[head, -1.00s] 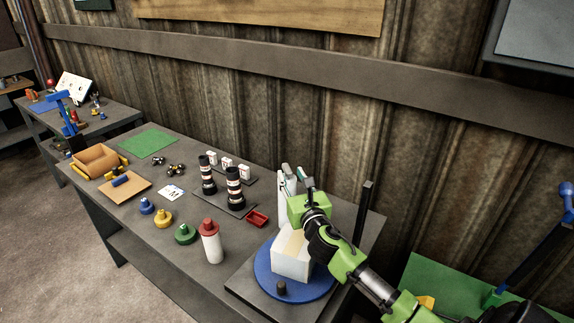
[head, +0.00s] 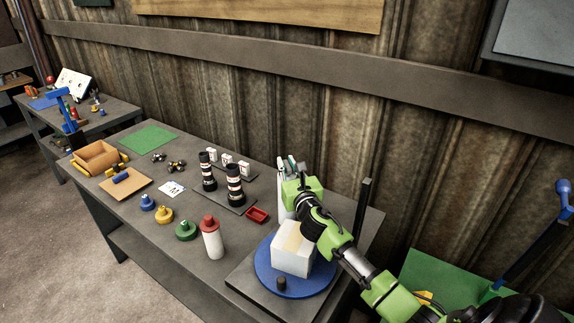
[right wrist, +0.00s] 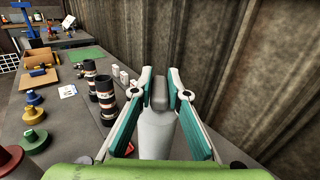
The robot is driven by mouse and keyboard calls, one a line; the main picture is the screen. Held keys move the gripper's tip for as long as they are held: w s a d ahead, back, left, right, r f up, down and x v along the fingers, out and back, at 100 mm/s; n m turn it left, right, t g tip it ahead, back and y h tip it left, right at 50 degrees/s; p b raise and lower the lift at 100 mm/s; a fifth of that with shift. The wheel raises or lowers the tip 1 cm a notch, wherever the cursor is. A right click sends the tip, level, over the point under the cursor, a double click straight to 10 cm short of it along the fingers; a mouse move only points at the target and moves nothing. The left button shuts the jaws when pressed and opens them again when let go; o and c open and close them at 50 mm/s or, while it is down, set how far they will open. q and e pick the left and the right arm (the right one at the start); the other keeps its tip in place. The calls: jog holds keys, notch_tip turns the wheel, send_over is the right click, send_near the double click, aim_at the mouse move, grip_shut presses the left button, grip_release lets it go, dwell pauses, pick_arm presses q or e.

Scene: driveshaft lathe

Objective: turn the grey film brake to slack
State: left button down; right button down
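The grey film brake (right wrist: 159,93) is a small grey block on top of the upright white film roll (right wrist: 158,140) in the right wrist view. My right gripper (right wrist: 160,88) has its two fingers drawn in on either side of the brake, and they appear to press on it. In the head view my right gripper (head: 294,168) is at the top of the white roll (head: 284,207), partly hiding it. The brake's turn position cannot be read. My left gripper is not in view.
A blue turntable (head: 262,275) bears a white wrapped box (head: 292,252) close below my right arm. A dark post (head: 363,210) stands to the right. A red-capped white bottle (head: 212,240), a red tray (head: 257,215) and dark striped cylinders (head: 234,185) stand left.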

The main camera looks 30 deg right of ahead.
jog(key=shift+m+h, duration=0.3)
jog(key=shift+h, duration=0.2)
jog(key=m+g+h+b, duration=0.1)
jog(key=m+h, duration=0.1)
jog(key=m+g+h+b, duration=0.1)
jog(key=m+g+h, duration=0.1)
jog(key=h, duration=0.1)
jog(key=shift+w+a+f+g+h, duration=0.1)
jog(key=shift+a+g+h, duration=0.05)
jog(key=shift+g+h, duration=0.15)
jog(key=m+g+h+b, duration=0.2)
jog(key=m+g+h, duration=0.1)
jog(key=shift+g, duration=0.3)
pick_arm(q)
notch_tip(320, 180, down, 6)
jog(key=b, duration=0.2)
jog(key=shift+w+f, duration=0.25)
pick_arm(e)
jog(key=shift+m+g+h, duration=0.9)
jog(key=shift+m+g, duration=0.4)
jog(key=shift+g, duration=0.3)
pick_arm(q)
jog(key=shift+b, duration=0.3)
pick_arm(e)
jog(key=c, duration=2)
grip_release()
jog(key=shift+o, duration=0.2)
jog(key=v, duration=1.1)
jog(key=shift+s+a, duration=0.2)
jog(key=shift+a, duration=0.15)
